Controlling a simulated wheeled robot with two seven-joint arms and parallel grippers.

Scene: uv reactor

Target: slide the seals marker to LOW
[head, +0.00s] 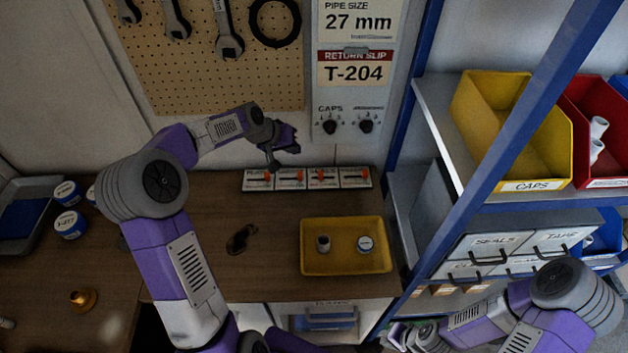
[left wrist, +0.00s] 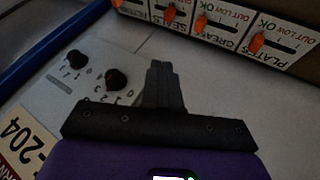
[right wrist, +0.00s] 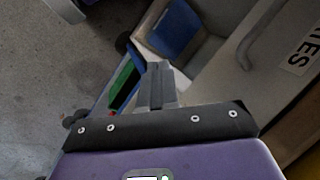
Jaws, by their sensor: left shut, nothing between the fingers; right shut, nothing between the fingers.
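In the head view a row of cards with orange markers lies at the back of the bench. The SEALS card (head: 322,184) looks third from the left, and its orange marker (head: 321,175) sits near the middle of its slot. My left gripper (head: 271,166) is shut and empty over the left cards, apart from the seals marker. My right gripper (right wrist: 158,68) is shut and empty, low beside the shelving at the right.
A yellow tray (head: 312,268) with two small parts stands in front of the cards. A wall panel (head: 330,105) with two black knobs rises behind. A blue-framed shelf (head: 484,165) with bins and drawers bounds the right.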

